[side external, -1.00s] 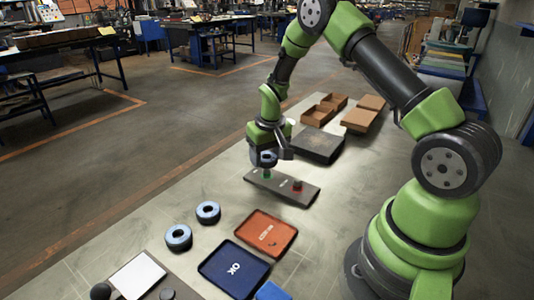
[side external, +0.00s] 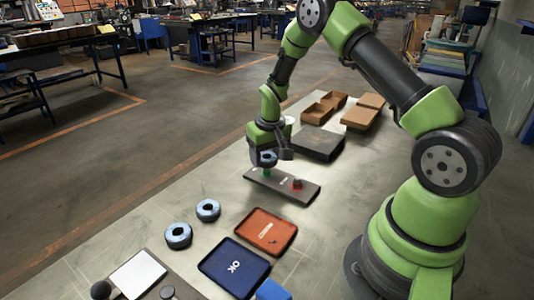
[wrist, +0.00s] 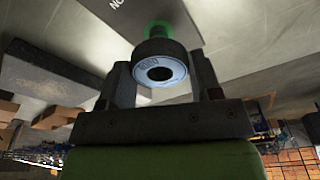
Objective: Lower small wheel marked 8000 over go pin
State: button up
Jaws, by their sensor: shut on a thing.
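My gripper (side external: 268,154) is shut on a small wheel (wrist: 160,66), gripping it from both sides in the wrist view. The wheel has a dark rim, a pale blue face with small unreadable print, and a dark centre hole. The green go pin (side external: 267,174) stands on a dark grey plate (side external: 254,176); its green base also shows beyond the wheel in the wrist view (wrist: 158,27). In the side view the wheel is just above the green pin, roughly in line with it. Whether the pin tip has entered the hole is hidden. A red pin (side external: 297,184) stands on the plate's right part.
Two blue-faced wheels (side external: 179,236) (side external: 208,210) lie on the table at the left. An orange tray (side external: 288,248) and a blue OK tray (side external: 205,268) are in front. A dark flat block (side external: 318,146) and brown boxes (side external: 361,119) stand behind the plate.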

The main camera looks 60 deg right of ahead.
jog(key=shift+f, duration=0.6)
dwell(0.7)
jog(key=o, duration=1.3)
jog(key=shift+c, duration=0.2)
jog(key=shift+r, duration=3.75)
